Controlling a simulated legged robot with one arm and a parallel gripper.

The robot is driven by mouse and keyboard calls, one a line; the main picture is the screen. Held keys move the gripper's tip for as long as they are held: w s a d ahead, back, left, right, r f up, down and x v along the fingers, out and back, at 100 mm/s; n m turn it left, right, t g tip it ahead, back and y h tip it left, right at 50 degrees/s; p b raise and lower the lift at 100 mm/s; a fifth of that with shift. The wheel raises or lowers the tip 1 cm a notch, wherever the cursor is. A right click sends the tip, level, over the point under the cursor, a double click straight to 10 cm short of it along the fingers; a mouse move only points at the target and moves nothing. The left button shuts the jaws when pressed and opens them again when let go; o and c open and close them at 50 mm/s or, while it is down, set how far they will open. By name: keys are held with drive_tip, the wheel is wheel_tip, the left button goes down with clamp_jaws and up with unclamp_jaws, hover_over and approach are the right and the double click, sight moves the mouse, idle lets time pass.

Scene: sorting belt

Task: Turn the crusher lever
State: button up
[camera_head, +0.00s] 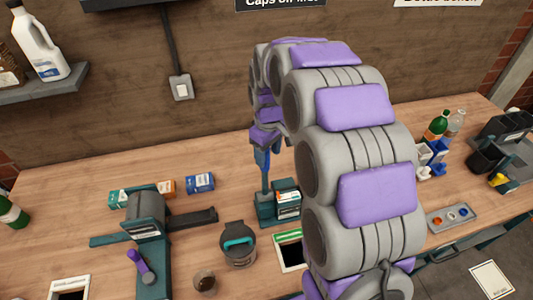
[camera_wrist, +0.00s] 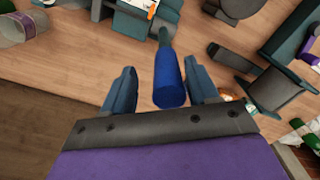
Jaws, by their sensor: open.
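The crusher (camera_head: 267,212) is a teal stand in the middle of the bench with a printed carton (camera_head: 288,200) in it. Its lever has a grey shaft and a blue cylindrical handle (camera_wrist: 168,82); in the head view the lever (camera_head: 264,180) rises from the stand. My gripper (camera_wrist: 160,72) is open, with one finger on each side of the blue handle. Gaps show between the handle and both fingers, so I see no grip. In the head view my gripper (camera_head: 268,150) is at the lever's top, partly hidden by my arm.
A teal and grey machine with a purple handle (camera_head: 138,260) stands left of the crusher. A dark bin (camera_head: 238,245) stands in front. Small cartons (camera_head: 200,183) lie behind. Bottles (camera_head: 438,125) and a grey tray (camera_head: 452,217) are at the right.

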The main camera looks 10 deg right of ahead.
drive_tip(key=shift+f, duration=0.1)
drive_tip(key=shift+a, duration=0.55)
drive_tip(key=shift+c, duration=0.4)
drive_tip(key=shift+a, duration=0.3)
drive_tip(key=c, duration=0.3)
drive_tip(key=shift+d, duration=0.4)
drive_tip(key=shift+c, duration=1.4)
clamp_jaws()
